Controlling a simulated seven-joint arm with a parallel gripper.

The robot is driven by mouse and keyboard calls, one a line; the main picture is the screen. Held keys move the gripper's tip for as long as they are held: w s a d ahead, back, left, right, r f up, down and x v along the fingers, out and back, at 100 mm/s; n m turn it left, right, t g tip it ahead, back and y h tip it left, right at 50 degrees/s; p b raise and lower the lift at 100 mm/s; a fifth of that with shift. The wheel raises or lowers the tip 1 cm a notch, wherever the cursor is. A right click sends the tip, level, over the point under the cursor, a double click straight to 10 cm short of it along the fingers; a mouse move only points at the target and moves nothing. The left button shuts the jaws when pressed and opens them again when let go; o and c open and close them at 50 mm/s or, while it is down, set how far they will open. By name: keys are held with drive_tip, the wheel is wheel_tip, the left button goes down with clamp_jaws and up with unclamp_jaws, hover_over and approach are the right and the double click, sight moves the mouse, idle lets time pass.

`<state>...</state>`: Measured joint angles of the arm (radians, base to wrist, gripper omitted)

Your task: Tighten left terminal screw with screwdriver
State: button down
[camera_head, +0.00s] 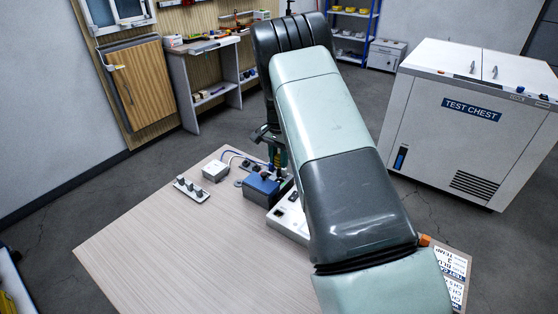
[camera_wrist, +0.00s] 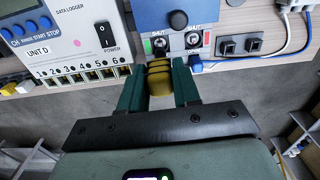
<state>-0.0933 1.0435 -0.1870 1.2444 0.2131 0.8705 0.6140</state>
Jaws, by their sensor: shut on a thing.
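In the wrist view my gripper (camera_wrist: 160,82) is shut on the screwdriver (camera_wrist: 160,78), whose yellow handle with dark bands shows between the green fingers. The handle is in line with the left terminal (camera_wrist: 160,44) on the blue box (camera_wrist: 176,5). The screwdriver's tip is hidden, so I cannot tell whether it sits in the screw. The right terminal (camera_wrist: 193,40) is uncovered, with a blue plug (camera_wrist: 195,64) just below it. In the head view the blue box (camera_head: 262,190) stands on the table, and my arm hides much of the work area.
The data logger (camera_wrist: 70,35) marked UNIT D stands left of the blue box. A dark-socketed strip (camera_wrist: 240,45) and blue and white cables (camera_wrist: 290,50) are at right. The wooden table (camera_head: 170,250) is clear at front left. A white test chest (camera_head: 470,120) stands at right.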

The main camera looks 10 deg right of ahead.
drive_tip(key=shift+r, duration=1.35)
